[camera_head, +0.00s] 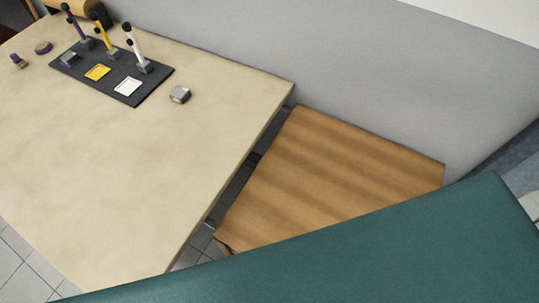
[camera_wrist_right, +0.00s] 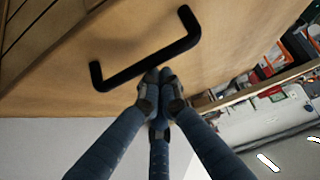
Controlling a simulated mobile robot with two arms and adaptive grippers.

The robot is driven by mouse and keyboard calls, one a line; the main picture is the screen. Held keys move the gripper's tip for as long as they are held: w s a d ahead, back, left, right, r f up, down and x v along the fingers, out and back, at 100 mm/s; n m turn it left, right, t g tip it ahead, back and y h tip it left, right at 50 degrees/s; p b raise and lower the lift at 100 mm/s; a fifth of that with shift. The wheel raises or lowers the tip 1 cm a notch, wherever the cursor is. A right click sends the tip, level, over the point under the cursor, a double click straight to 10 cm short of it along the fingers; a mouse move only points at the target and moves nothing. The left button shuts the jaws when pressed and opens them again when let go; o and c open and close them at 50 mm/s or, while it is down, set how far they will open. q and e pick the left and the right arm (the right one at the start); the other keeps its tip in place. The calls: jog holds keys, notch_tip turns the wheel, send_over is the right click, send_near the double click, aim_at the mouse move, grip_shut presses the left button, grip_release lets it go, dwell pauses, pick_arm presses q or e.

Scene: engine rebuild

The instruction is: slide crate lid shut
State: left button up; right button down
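A brown wooden panel (camera_wrist_right: 225,50) fills the upper part of the right wrist view and bears a black bar handle (camera_wrist_right: 135,63); it looks like the crate lid. My right gripper (camera_wrist_right: 160,76) has its blue-grey fingers drawn together, tips at the middle of the handle's near side. The tips overlap the bar's edge in the picture; I cannot tell whether they touch it. Nothing shows between them. In the head view a brown wooden surface (camera_head: 335,170) lies right of the table; whether it is the same panel is unclear. My left gripper is not in view.
A beige table (camera_head: 150,165) carries a dark board (camera_head: 155,85) with purple, yellow and white levers, and a small grey block (camera_head: 180,94). A teal surface (camera_head: 380,250) covers the lower right. Red and white items (camera_wrist_right: 275,55) show beyond the panel's edge.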

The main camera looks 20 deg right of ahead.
jog(key=shift+s+d, duration=0.15)
jog(key=v, duration=1.1)
jog(key=shift+d+r, duration=0.2)
jog(key=shift+r, duration=0.15)
jog(key=shift+s, duration=0.2)
